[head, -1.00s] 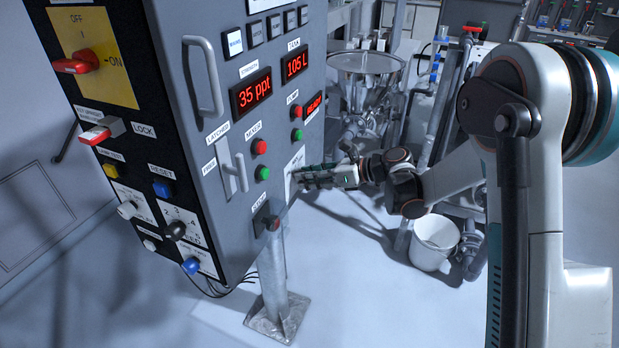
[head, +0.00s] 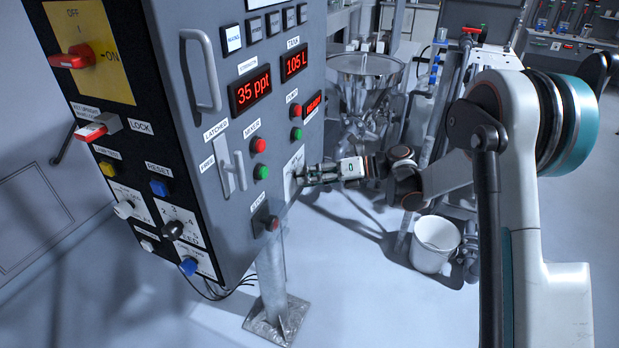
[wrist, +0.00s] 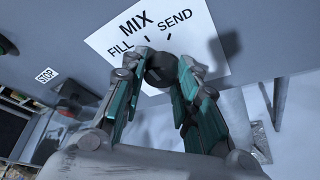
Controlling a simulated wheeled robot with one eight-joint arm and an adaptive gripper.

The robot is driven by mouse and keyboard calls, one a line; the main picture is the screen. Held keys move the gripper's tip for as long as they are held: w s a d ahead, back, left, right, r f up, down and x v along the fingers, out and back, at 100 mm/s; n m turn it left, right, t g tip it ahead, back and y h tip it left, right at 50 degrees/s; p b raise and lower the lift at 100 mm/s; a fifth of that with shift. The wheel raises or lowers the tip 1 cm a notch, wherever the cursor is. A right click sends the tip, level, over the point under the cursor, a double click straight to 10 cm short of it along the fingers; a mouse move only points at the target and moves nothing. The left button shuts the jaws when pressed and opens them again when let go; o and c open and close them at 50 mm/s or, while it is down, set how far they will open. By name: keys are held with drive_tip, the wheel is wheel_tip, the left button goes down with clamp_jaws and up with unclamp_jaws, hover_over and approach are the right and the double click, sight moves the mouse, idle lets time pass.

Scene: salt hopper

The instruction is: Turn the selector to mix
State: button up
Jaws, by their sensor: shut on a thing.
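The selector is a dark round knob (wrist: 159,72) on a white plate (wrist: 209,45) marked FILL, MIX and SEND, in the wrist view. My gripper (wrist: 164,62) is shut on the knob, with one green-padded finger on each side of it. The fingers hide part of the knob, and I cannot tell which mark it points to. In the head view the white plate (head: 292,165) is on the right part of the grey panel face, and my gripper (head: 300,177) reaches it from the right. The knob is hidden there.
The grey control panel (head: 228,125) carries a handle (head: 203,72), buttons and red displays reading 35 ppt and 105 L. A stop button (head: 272,223) is below the plate.

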idle(0.4)
drive_tip(key=o, duration=1)
drive_tip(key=shift+o, duration=0.2)
drive_tip(key=v, duration=1.2)
drive_tip(key=shift+w, duration=0.1)
